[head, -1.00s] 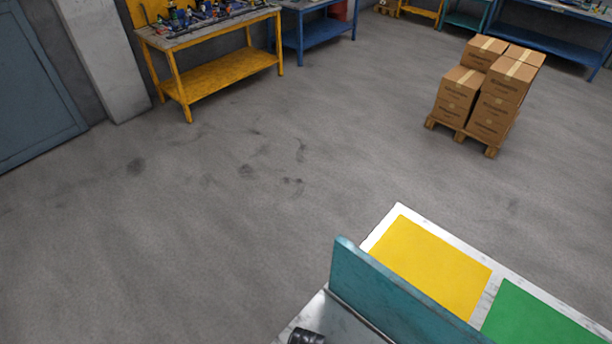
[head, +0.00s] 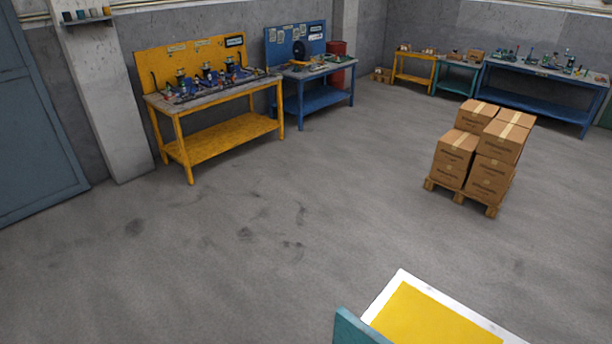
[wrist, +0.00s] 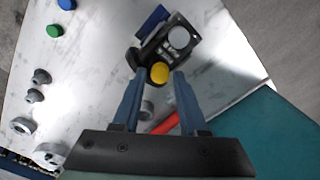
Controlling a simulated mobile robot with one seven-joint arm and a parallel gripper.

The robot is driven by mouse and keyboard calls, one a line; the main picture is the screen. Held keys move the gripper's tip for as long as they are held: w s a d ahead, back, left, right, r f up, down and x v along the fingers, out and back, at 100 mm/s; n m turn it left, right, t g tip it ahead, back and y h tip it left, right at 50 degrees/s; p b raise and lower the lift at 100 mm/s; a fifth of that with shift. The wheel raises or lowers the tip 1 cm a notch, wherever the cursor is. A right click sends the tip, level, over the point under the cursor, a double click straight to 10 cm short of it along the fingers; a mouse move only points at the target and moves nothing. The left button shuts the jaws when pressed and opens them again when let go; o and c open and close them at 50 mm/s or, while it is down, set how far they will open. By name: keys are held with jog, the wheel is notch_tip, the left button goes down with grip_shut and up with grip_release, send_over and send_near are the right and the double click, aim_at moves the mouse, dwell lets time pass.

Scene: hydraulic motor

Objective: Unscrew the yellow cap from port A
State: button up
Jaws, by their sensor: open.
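The yellow cap (wrist: 159,73) shows in the wrist view, on the near side of a black motor body (wrist: 170,45) with a round grey face. My gripper (wrist: 157,80) is open. Its two blue fingers stand on either side of the cap in the picture, with gaps between. I cannot tell how far the fingertips are above the cap. No port letter is readable. The head view shows neither the motor nor my gripper.
A white work surface (wrist: 85,50) carries a blue cap (wrist: 67,4), a green cap (wrist: 54,31) and several grey fittings on the left. A red bar (wrist: 165,124) lies beside a teal panel (wrist: 270,130) at right. In the head view, boxes (head: 480,150) stand on a pallet across open floor.

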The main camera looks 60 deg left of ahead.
jog(key=m, duration=0.5)
jog(key=m+b, duration=0.1)
jog(key=m, duration=0.3)
jog(key=shift+m, duration=0.3)
grip_shut()
jog(key=n, duration=0.4)
jog(key=shift+n+p, duration=0.3)
jog(key=shift+p, duration=0.1)
jog(key=shift+n, duration=0.6)
